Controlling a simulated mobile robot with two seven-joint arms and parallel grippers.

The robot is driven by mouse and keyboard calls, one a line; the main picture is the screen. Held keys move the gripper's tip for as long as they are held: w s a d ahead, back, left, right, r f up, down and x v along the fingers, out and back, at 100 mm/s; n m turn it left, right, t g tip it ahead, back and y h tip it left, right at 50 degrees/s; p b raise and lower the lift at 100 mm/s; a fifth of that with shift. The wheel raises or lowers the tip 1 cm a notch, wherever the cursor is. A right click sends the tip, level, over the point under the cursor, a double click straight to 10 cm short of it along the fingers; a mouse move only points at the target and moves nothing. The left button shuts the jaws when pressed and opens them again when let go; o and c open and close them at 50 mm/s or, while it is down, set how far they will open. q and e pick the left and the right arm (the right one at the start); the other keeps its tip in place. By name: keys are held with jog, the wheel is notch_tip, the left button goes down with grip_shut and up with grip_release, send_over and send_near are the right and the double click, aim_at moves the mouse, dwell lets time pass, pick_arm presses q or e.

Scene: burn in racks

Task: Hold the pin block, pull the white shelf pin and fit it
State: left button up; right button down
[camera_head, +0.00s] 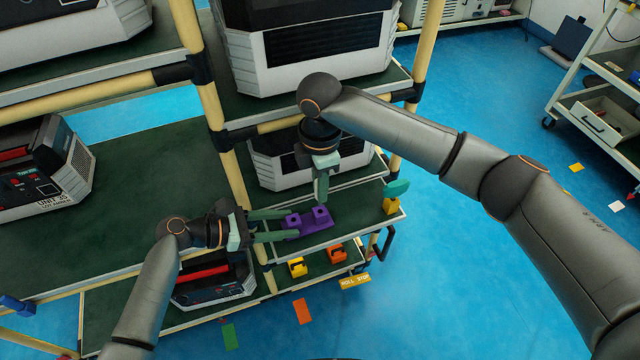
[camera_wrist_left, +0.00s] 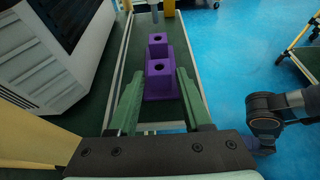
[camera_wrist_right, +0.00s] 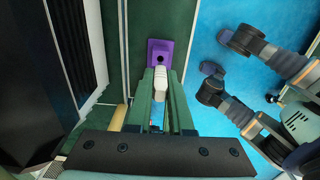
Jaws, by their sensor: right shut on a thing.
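The purple pin block (camera_head: 315,223) lies on the narrow green shelf, with two raised posts that have dark holes on top. In the left wrist view the block (camera_wrist_left: 160,78) sits between the fingertips of my left gripper (camera_wrist_left: 160,88). Those fingers look spread on either side of it, with no clear grip. My right gripper (camera_head: 322,198) points down just above the block in the head view. In the right wrist view its fingers are closed on the white shelf pin (camera_wrist_right: 159,82). One holed post (camera_wrist_right: 160,56) shows beyond the pin; the pin's far end is hard to see.
A yellow block (camera_head: 391,206) with a teal piece (camera_head: 396,188) stands at the shelf's right end. A yellow block (camera_head: 297,267) and an orange block (camera_head: 336,254) sit on the shelf below. A grey-white unit (camera_head: 275,165) stands behind the purple block.

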pick_arm(q)
jog(key=shift+o, duration=1.3)
jog(key=v, duration=1.2)
pick_arm(e)
jog(key=shift+d+r+m+p, duration=0.3)
jog(key=shift+d+r+m, duration=0.05)
jog(key=shift+r+m, duration=0.05)
pick_arm(q)
jog(key=s+a+f+m+t+y+p, duration=0.1)
jog(key=s+f+m+t+y+p, duration=0.1)
jog(key=s+f+m+y+p, duration=0.55)
jog(key=s+r+m+t+y+p, duration=0.1)
jog(key=s+m+t, duration=0.1)
jog(key=m, duration=0.6)
jog(key=s+a+r+m+t+y+p, duration=0.1)
jog(key=s+m, duration=0.3)
jog(key=m, duration=0.4)
jog(key=shift+s+r+t+y, duration=0.2)
jog(key=shift+s+t+y, duration=0.15)
jog(key=shift+t+y, duration=0.1)
pick_arm(e)
jog(key=s+d+r+m, duration=0.5)
jog(key=d+r+m, duration=0.2)
jog(key=m, duration=0.3)
jog(key=s+d+r+m, duration=0.5)
jog(key=d+r+m, duration=0.3)
jog(key=r+m, duration=0.1)
jog(key=shift+s+r+m, duration=0.2)
jog(key=shift+r+m, duration=0.15)
jog(key=shift+m, duration=0.35)
